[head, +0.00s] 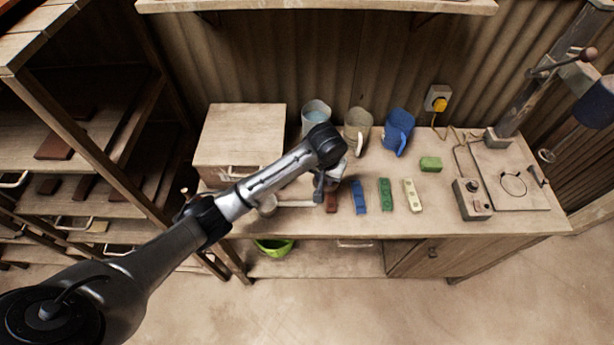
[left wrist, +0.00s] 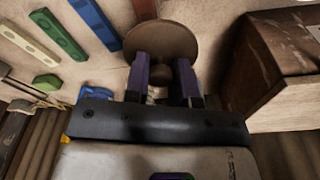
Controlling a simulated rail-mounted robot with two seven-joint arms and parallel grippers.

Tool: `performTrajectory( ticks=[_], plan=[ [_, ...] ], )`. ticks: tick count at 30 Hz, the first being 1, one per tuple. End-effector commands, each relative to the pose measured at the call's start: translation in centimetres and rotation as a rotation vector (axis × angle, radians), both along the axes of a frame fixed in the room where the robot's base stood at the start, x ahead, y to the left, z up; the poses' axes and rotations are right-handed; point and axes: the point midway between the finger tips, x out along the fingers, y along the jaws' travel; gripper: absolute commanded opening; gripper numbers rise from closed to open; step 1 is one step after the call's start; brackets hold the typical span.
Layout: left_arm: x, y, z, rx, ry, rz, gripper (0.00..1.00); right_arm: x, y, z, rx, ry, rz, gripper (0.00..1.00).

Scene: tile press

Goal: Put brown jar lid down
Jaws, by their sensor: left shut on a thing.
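The brown jar lid (left wrist: 160,37) is a round brown disc with a knob. In the left wrist view, my left gripper (left wrist: 165,80) is shut on its knob between two dark purple fingers. In the head view, my left gripper (head: 324,188) is over the workbench (head: 300,222), near the brown bar. The lid cannot be made out clearly there, and I cannot tell whether it touches the bench. My right gripper is not in view.
Bars in brown (head: 331,202), blue (head: 359,197), green (head: 386,194) and cream (head: 412,195) lie in a row. Behind stand a beige mug (head: 357,130) and a blue mug (head: 398,132). A wooden box (head: 240,135) is left; a green block (head: 430,164) lies right.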

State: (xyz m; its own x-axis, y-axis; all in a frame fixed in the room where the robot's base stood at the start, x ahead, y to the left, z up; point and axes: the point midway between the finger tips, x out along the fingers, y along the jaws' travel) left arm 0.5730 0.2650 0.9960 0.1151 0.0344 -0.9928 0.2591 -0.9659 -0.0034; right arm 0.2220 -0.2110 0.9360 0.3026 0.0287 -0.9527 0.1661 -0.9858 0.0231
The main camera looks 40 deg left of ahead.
Motion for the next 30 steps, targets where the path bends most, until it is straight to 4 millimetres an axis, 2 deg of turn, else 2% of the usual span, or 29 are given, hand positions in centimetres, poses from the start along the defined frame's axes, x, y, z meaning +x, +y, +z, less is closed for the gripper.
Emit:
performTrajectory(
  ticks=[9, 15, 21, 26, 30],
  plan=[
    [1.4, 6.1, -3.9, 0.001, 0.002, 0.012, 0.00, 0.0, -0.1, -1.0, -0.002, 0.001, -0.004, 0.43],
    [2.1, 9.1, -5.7, 0.000, 0.001, 0.009, 0.00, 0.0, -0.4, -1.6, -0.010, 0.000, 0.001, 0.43],
    [2.5, 10.4, -6.5, -0.002, 0.000, 0.006, 0.00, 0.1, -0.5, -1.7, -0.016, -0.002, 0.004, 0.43],
    [2.5, 10.6, -6.9, -0.002, 0.001, 0.005, 0.00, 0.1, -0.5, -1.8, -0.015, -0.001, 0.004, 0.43],
    [2.5, 10.6, -8.4, -0.001, 0.002, 0.006, 0.00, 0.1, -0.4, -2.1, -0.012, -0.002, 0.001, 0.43]
  ],
)
